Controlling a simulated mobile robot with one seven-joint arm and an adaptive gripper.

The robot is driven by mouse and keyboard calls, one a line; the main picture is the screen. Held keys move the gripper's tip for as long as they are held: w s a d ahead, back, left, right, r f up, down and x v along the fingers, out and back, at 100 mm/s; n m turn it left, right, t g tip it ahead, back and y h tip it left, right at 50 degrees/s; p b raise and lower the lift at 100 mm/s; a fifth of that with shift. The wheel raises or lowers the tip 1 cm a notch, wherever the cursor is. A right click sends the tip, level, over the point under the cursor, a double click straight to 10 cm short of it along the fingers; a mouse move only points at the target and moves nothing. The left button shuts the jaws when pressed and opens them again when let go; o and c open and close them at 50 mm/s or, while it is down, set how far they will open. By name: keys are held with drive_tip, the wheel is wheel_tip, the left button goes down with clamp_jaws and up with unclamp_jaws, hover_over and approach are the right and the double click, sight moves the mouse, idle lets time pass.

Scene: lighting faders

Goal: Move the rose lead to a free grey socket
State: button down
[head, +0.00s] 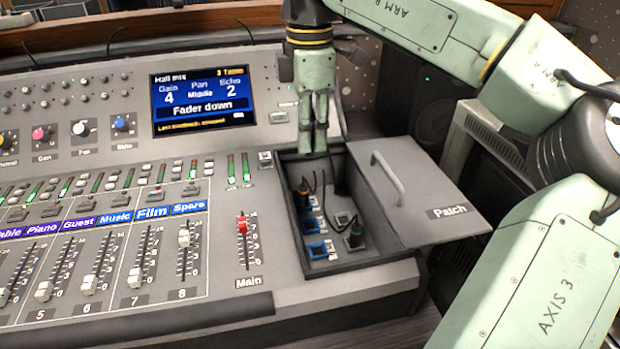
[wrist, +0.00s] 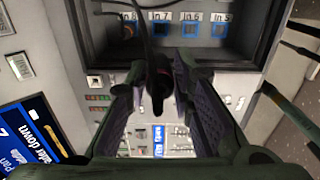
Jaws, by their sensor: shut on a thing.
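My gripper (head: 320,148) is above the back of the open patch bay (head: 350,265), fingers pointing down. In the wrist view, my gripper (wrist: 160,80) is closed around a dark plug on a black cable, the rose lead (wrist: 158,88); its rose colour hardly shows in this light. The plug is clear of the sockets. In the bay, an orange-marked plug (head: 304,194) stands at the back left and a green-marked plug (head: 355,237) at the front right. A grey socket (head: 343,218) beside the green plug looks empty. Other grey sockets cannot be made out.
The Patch lid (head: 415,185) lies open at right. The red Main fader (head: 243,226) and mixer screen (head: 203,100) are to the left.

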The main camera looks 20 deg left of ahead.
wheel_tip(320, 180, up, 8)
drive_tip(key=shift+r+p, duration=0.1)
drive_tip(key=shift+p, duration=0.55)
drive_tip(key=shift+r+p, duration=0.55)
drive_tip(key=shift+r, duration=0.3)
drive_tip(key=shift+r+p, duration=1.3)
drive_tip(key=shift+p, duration=0.3)
drive_tip(key=shift+f, duration=0.1)
drive_tip(key=shift+w+d+f+b, duration=0.7)
drive_tip(key=shift+d+f+b, duration=0.5)
drive_tip(key=shift+f, duration=3.65)
drive_tip(key=shift+w+d+f+b, duration=0.75)
drive_tip(key=shift+f+b, duration=0.8)
drive_tip(key=shift+f, duration=3.35)
drive_tip(key=shift+w+d+f+b, duration=0.6)
drive_tip(key=shift+d+f+b, duration=0.65)
drive_tip(key=shift+f, duration=3.6)
drive_tip(key=shift+a, duration=0.15)
drive_tip(key=shift+f+b, duration=0.7)
drive_tip(key=shift+b, duration=0.8)
